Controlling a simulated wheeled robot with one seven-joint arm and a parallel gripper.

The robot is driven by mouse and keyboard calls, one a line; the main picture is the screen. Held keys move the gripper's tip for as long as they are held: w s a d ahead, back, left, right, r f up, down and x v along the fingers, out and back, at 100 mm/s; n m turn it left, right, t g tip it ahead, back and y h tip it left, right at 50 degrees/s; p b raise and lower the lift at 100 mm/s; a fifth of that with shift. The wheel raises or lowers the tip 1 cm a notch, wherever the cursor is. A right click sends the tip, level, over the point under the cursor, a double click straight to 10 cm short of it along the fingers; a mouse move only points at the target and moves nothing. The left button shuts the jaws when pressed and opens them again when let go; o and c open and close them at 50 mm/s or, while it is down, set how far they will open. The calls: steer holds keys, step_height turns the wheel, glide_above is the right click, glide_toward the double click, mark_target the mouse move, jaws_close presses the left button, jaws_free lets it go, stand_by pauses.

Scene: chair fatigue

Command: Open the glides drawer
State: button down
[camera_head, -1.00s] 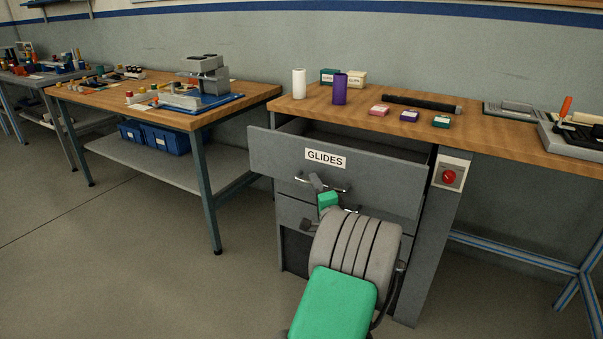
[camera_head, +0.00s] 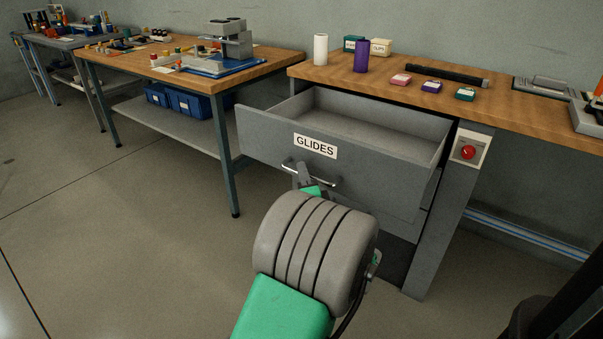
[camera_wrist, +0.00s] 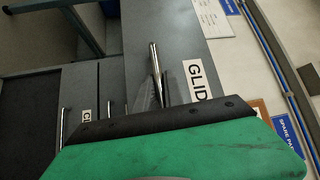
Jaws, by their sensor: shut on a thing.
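The glides drawer (camera_head: 255,139) is the top drawer of a grey cabinet, with a white GLIDES label on its front. It stands well out from the cabinet, and its interior shows as a bare grey floor. Its metal bar handle (camera_head: 327,180) is below the label; the handle (camera_wrist: 154,62) also shows in the wrist view. My gripper (camera_head: 304,176) is at the handle, shut on it, with fingers (camera_wrist: 160,88) on either side of the bar in the wrist view. My arm hides part of the drawer's lower front.
The bench top (camera_head: 340,84) above holds a white cylinder (camera_head: 320,49), a purple cylinder (camera_head: 361,56) and several small boxes. A red button (camera_head: 467,152) is right of the drawer. Another bench (camera_head: 140,69) stands left; open floor (camera_head: 130,240) lies in front of it.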

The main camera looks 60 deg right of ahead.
steer(key=c, duration=1.5)
jaws_free()
steer(key=shift+o, duration=0.2)
steer(key=shift+s, duration=0.1)
steer(key=v, duration=0.7)
steer(key=shift+s+a, duration=0.15)
steer(key=shift+a, duration=0.1)
